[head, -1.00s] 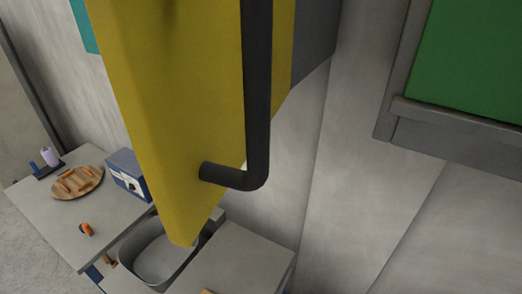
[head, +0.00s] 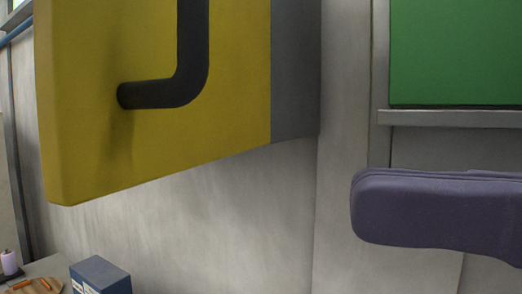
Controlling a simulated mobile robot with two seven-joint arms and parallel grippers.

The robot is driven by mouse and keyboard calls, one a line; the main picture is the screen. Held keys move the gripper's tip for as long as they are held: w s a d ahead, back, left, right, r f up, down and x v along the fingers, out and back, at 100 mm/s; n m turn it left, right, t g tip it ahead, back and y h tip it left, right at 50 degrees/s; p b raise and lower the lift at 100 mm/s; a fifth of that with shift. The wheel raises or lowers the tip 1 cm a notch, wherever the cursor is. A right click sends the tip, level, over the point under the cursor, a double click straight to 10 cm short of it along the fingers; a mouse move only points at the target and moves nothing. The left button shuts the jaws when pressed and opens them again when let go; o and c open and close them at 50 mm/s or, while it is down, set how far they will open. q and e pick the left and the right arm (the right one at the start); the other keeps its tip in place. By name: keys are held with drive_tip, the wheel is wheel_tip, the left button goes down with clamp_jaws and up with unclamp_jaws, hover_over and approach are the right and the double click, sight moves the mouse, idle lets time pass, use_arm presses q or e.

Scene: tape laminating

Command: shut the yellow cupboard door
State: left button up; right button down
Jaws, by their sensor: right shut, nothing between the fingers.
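The yellow cupboard door (head: 220,120) fills the upper left of the head view. It stands open, swung out toward me from the grey cupboard body (head: 296,75) on its right. Its dark bent handle (head: 192,60) is on the face turned to me; the top of door and handle is cut off by the frame. My right gripper (head: 362,205), dark purple, comes in from the right edge. It is shut and empty, to the right of the door and below the green panel, apart from the door in the picture. My left gripper is out of view.
A green panel (head: 455,50) in a grey frame is on the wall at upper right. Below left are a blue box (head: 100,274), a wooden plate (head: 35,287) with orange pieces and a purple spool (head: 10,262). The wall area under the door is clear.

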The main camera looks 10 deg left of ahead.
sight(99, 171)
drive_tip(key=a+p, duration=0.1)
drive_tip(key=a, duration=0.2)
drive_tip(key=w+a+p, duration=0.1)
drive_tip(key=a, duration=0.2)
drive_tip(key=a+p, duration=0.2)
drive_tip(key=a, duration=0.1)
drive_tip(key=shift+w+a+r, duration=0.15)
drive_tip(key=shift+w+a, duration=0.1)
drive_tip(key=shift+w, duration=0.05)
drive_tip(key=shift+a, duration=0.45)
